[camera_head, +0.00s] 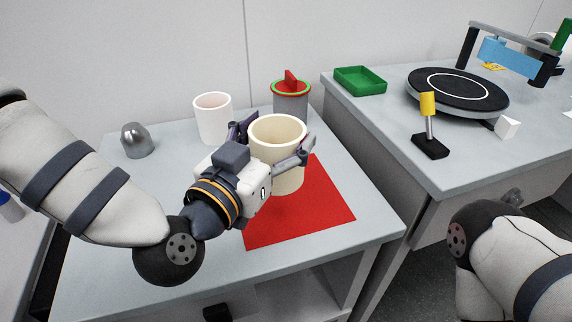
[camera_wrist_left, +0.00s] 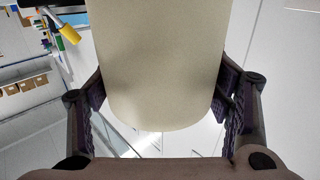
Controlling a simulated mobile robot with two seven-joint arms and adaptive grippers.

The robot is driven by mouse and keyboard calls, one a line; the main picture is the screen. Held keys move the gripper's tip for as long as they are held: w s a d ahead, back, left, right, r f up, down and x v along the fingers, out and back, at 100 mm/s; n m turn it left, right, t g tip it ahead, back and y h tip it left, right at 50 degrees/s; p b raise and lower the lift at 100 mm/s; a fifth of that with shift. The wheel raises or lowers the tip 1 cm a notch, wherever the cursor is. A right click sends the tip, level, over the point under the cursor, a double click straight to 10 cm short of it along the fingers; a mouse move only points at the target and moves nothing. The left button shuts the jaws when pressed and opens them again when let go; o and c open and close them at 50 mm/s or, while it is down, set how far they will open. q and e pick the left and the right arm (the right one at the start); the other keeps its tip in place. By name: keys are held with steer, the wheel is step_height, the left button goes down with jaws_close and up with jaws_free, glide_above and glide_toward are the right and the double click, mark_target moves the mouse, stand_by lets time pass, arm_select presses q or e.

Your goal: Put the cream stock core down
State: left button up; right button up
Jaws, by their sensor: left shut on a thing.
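The cream stock core (camera_head: 277,134) is an open-topped hollow cylinder over the grey table in the head view. My left gripper (camera_head: 273,143) is shut on it, with one finger on each side. In the left wrist view the core (camera_wrist_left: 162,60) fills the upper middle between the two dark finger pads of the left gripper (camera_wrist_left: 162,100). A red mat (camera_head: 310,217) lies on the table below and in front of the core. The core's lower end is partly behind the gripper, and I cannot tell whether it touches the table. My right gripper is outside the head view.
A white cup-like cylinder (camera_head: 213,118) and a grey container with a red and green top (camera_head: 291,103) stand behind the core. A metal dome (camera_head: 136,141) stands at left. The right table holds a green tray (camera_head: 360,81), a turntable (camera_head: 457,90) and a yellow-topped post (camera_head: 429,115).

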mark_target(290, 140)
arm_select(q)
steer(key=w+f, duration=0.1)
steer(key=w+d+f, duration=0.1)
steer(key=f, duration=0.1)
steer(key=shift+w+d+f+b, duration=0.1)
steer(key=shift+d+b, duration=0.1)
steer(key=shift+b, duration=0.1)
steer(key=shift+f, duration=1.45)
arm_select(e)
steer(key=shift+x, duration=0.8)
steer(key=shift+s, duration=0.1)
arm_select(q)
steer(key=shift+f+b, duration=0.15)
steer(key=shift+b, duration=0.15)
steer(key=o, duration=1.2)
steer(key=shift+o, duration=0.2)
